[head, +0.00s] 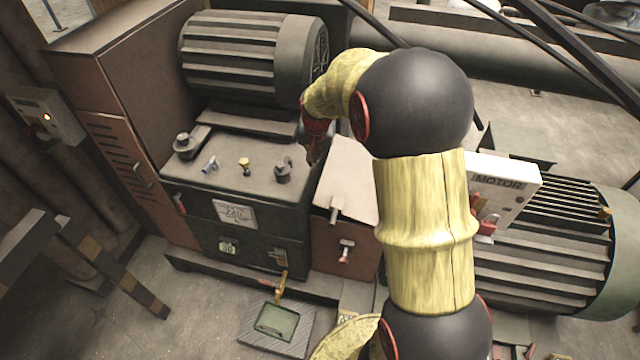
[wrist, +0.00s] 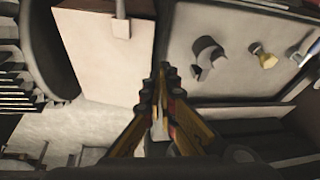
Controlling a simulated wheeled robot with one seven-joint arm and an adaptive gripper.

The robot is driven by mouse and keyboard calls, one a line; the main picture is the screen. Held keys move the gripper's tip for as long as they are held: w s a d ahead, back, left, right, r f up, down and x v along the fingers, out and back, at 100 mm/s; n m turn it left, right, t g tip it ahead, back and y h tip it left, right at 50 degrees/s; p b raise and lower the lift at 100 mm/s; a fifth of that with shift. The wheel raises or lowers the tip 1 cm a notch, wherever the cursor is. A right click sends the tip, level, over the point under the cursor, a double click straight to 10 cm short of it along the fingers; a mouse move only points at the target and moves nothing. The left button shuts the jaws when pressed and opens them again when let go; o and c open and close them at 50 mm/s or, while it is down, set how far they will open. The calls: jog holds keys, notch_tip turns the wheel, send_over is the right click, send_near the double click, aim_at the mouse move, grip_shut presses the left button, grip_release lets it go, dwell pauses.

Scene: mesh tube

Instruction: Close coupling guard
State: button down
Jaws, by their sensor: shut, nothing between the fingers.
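The coupling guard appears to be the pale beige panel (head: 346,178) between the dark gearbox housing and the motor, with a small grey handle (head: 335,208) at its near edge. The panel is partly hidden behind my arm. It also shows in the wrist view (wrist: 95,60) at the upper left, with the handle (wrist: 121,22) at its top. I cannot tell whether the panel is fully down. My gripper (head: 314,155) is by the panel's far left corner, beside the housing. In the wrist view its fingers (wrist: 160,88) are together and empty, to the right of the panel.
The dark gearbox housing (head: 225,180) is just left of the panel, with several small fittings on top. A finned motor (head: 545,255) with a white MOTOR box (head: 503,190) stands at right. A larger finned machine (head: 245,65) is behind. A reddish box (head: 342,247) is below the panel.

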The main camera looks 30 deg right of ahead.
jog(key=w+d+f+m, duration=0.1)
jog(key=w+d+f, duration=0.1)
jog(key=d+f, duration=0.5)
jog(key=b, duration=0.3)
send_over(318, 189)
jog(key=s, duration=0.1)
jog(key=f, duration=1.3)
jog(key=shift+s+d, duration=0.15)
jog(key=shift+d, duration=0.2)
jog(key=shift+w+a+f, duration=0.15)
jog(key=shift+w+f, duration=0.05)
jog(key=shift+f, duration=0.5)
jog(key=f, duration=0.1)
jog(key=f+b, duration=0.1)
jog(key=f, duration=0.1)
jog(key=shift+w+a+f+b, duration=0.1)
jog(key=shift+w+a+b, duration=0.25)
jog(key=shift+w+a, duration=0.05)
jog(key=shift+m, duration=0.3)
jog(key=shift+r, duration=0.2)
